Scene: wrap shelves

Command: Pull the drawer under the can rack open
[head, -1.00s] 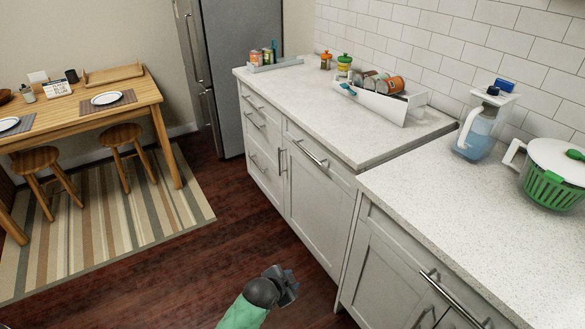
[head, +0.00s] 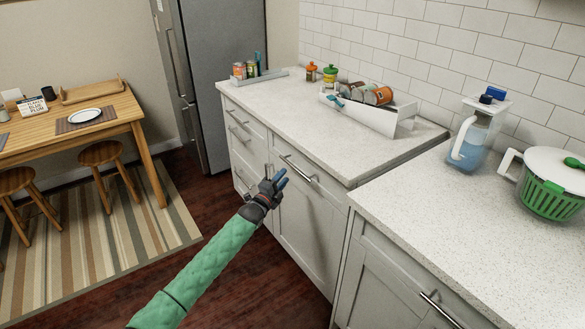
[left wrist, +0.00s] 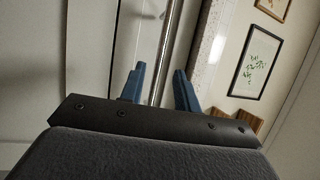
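The can rack (head: 402,117) is a white tilted holder with several cans on the counter by the tiled wall. Under it, the white drawer front (head: 328,188) sits flush in the cabinet, with a long silver bar handle (head: 298,168). My left gripper (head: 281,180) is in front of the cabinet, just left of and below the handle in the head view. In the left wrist view its two blue fingers (left wrist: 160,88) are apart and the handle bar (left wrist: 168,45) runs up between them. The fingers do not look closed on it. My right gripper is out of view.
A water pitcher (head: 473,138) and a green-and-white basket (head: 550,187) stand on the nearer counter (head: 440,215). Small jars and cans stand at the far counter end. A fridge (head: 220,75), table (head: 95,125) and stools are to the left. Floor before the cabinets is clear.

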